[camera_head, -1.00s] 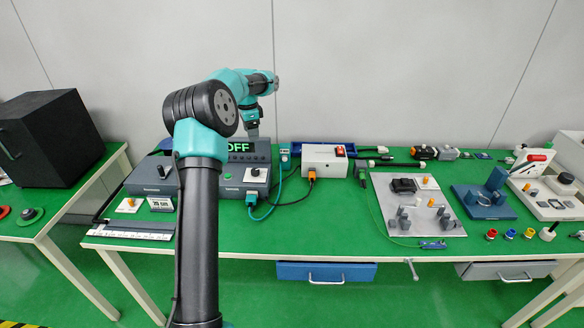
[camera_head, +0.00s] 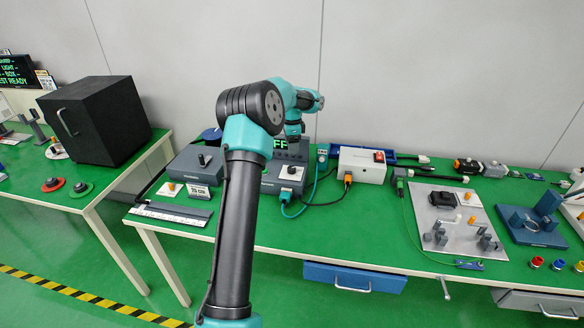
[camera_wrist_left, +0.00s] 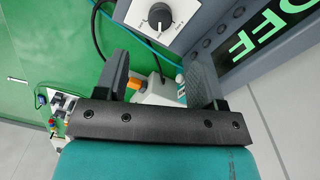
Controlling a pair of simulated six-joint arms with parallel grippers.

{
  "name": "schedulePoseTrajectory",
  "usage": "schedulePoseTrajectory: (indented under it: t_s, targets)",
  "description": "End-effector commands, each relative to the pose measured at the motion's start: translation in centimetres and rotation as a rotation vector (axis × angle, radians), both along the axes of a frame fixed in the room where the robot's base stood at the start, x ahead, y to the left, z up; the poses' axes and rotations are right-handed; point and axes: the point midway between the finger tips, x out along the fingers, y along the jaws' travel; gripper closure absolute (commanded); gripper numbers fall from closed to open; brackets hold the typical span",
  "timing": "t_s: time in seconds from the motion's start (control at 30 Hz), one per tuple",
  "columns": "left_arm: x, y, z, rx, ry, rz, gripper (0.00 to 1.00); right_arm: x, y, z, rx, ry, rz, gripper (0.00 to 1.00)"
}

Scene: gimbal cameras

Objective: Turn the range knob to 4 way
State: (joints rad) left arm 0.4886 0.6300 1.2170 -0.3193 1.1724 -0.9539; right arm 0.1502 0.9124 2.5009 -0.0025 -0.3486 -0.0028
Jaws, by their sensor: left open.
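A black knob (camera_head: 291,169) with a white pointer line sits on the white face of a grey device (camera_head: 270,185) on the green table. Whether it is the range knob I cannot tell; its labels are too small to read. The knob also shows at the top of the left wrist view (camera_wrist_left: 161,15), beside a display (camera_wrist_left: 265,32) reading OFF. My left gripper (camera_head: 293,132) is above and behind the knob, apart from it. In the wrist view its two fingers (camera_wrist_left: 160,75) are spread with nothing gripped. My right gripper is not in view.
A second grey device (camera_head: 190,170) with a dark knob stands to the left. A white box with a red switch (camera_head: 362,166) stands to the right, with cables between. A ruler (camera_head: 172,217) lies at the front left. The front middle of the table is clear.

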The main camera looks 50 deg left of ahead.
Motion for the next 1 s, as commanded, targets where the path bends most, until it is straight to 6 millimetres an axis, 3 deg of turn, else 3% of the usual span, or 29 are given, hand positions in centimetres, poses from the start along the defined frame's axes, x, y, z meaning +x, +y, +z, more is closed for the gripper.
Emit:
schedulePoseTrajectory:
  t_s: [0.5, 0.7, 1.0]
  targets:
    - [-0.2, -0.2, -8.7, 0.000, 0.001, 0.000, 0.37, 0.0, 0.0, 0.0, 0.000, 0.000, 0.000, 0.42]
    - [-0.2, -0.3, -10.4, 0.000, 0.000, 0.000, 0.37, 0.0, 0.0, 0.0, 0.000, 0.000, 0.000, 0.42]
    - [-0.2, -0.3, -10.6, 0.000, -0.001, 0.001, 0.37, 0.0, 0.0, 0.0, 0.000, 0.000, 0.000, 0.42]
